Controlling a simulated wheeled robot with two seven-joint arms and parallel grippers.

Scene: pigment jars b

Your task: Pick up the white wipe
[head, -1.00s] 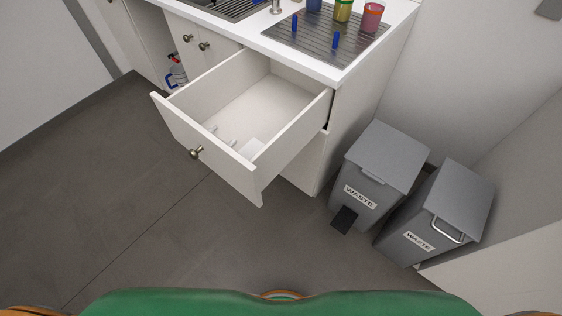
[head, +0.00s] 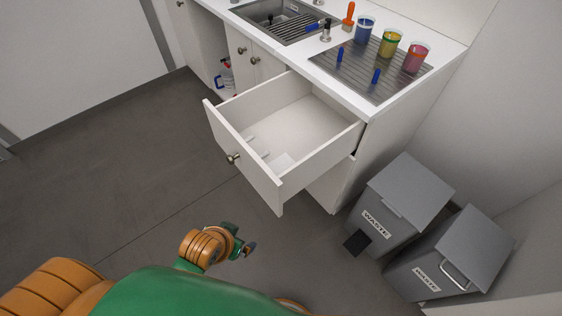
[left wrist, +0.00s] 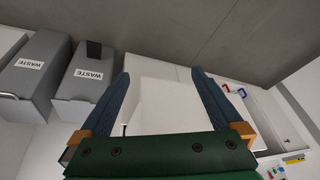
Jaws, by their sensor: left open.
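A white patch that looks like the white wipe (head: 281,163) lies inside the open drawer, near the inner side of its front panel, in the head view. Other small white items lie beside it, hard to tell apart from the white drawer floor. My left gripper (head: 249,248) is in front of and below the drawer (head: 243,152), apart from it. In the left wrist view my left gripper (left wrist: 160,80) has its two blue fingers spread, with nothing held and a white surface behind them. My right gripper is not in view.
Two grey waste bins (head: 408,194) (head: 469,248) stand right of the drawer. Above, the counter holds a sink (head: 285,20), a ribbed drainer (head: 355,72), and jars of blue (head: 365,31), yellow (head: 390,44) and pink (head: 416,58). Open floor lies to the left.

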